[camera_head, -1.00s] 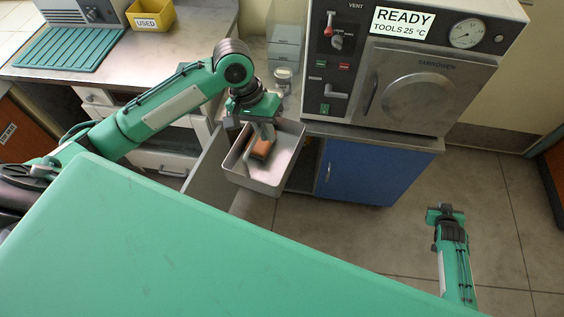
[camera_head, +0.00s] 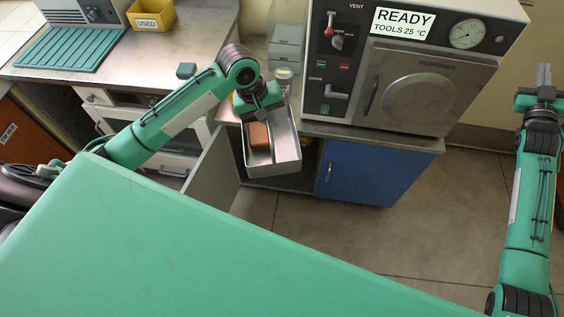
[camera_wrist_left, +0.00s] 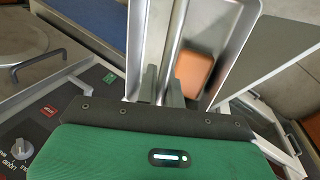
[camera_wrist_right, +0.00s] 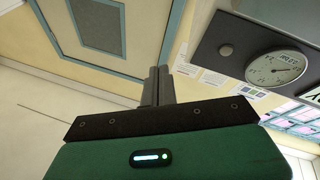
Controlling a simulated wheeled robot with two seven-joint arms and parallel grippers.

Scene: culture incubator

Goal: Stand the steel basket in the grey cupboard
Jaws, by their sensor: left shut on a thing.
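The steel basket (camera_head: 274,169) hangs in front of the open grey cupboard, with an orange-brown block (camera_head: 259,135) inside it. My left gripper (camera_head: 262,112) is shut on a wall of the basket; the left wrist view shows its fingers (camera_wrist_left: 164,88) on the steel wall, with the block (camera_wrist_left: 194,73) beside it. The grey cupboard's door (camera_head: 213,168) stands open to the left of the basket. Its interior is mostly hidden behind the basket. My right gripper (camera_head: 543,76) is raised at the far right, empty, its fingers together.
A blue cupboard door (camera_head: 358,172) is right of the opening, below the steel oven (camera_head: 415,90). The counter (camera_head: 130,70) at left carries a yellow USED bin (camera_head: 150,18) and a green mat (camera_head: 70,48). Floor at right is clear.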

